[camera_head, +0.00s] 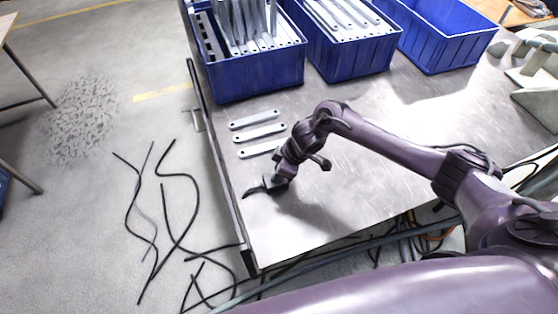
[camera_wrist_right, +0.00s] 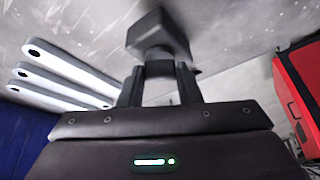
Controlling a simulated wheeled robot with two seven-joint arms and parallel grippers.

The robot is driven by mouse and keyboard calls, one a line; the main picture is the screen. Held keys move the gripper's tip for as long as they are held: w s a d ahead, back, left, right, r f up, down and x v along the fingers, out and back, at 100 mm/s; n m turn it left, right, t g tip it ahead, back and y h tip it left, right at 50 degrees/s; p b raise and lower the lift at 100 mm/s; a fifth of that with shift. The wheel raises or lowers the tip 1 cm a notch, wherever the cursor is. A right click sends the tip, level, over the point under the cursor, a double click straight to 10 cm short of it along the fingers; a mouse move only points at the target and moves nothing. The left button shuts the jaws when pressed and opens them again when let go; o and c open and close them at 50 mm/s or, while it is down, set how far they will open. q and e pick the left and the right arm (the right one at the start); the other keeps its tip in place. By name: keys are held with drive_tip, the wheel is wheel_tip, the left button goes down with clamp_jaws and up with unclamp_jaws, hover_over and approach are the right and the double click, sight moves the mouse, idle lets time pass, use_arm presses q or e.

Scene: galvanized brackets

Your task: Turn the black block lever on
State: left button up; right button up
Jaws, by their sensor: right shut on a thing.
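The black block lever (camera_wrist_right: 158,35) is in the right wrist view, a dark squarish block in front of the grey metal tabletop. My right gripper (camera_wrist_right: 160,88) is shut on its narrower near part, with one finger on each side. In the head view my right gripper (camera_head: 270,184) is low over the table near its left edge. The black block there is small and mostly merged with the dark fingers, so its lever position cannot be told. My left gripper is not in view.
Several flat galvanized brackets (camera_head: 257,120) lie just beyond my right gripper; they also show in the right wrist view (camera_wrist_right: 68,68). Blue bins (camera_head: 258,77) stand along the back, two holding metal parts. A red object (camera_wrist_right: 298,85) is at right in the wrist view. The table's middle (camera_head: 400,120) is clear.

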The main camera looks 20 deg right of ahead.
drive_tip(key=m+p, duration=0.2)
drive_tip(key=m+t+h+p, duration=0.1)
drive_tip(key=p, duration=0.1)
drive_tip(key=m+p, duration=0.2)
drive_tip(key=shift+s+a+r+m+h, duration=0.2)
drive_tip(key=shift+r+m+h, duration=0.05)
drive_tip(key=shift+m+h, duration=0.05)
drive_tip(key=m+p, duration=0.2)
drive_tip(key=shift+f+m+t+h, duration=0.1)
drive_tip(key=shift+m+t+h, duration=0.2)
drive_tip(key=shift+t+h, duration=0.1)
drive_tip(key=shift+a+f+m+h+p, duration=0.1)
drive_tip(key=shift+m+h+p, duration=0.65)
drive_tip(key=shift+m, duration=0.65)
drive_tip(key=shift+w, duration=0.1)
drive_tip(key=o, duration=1)
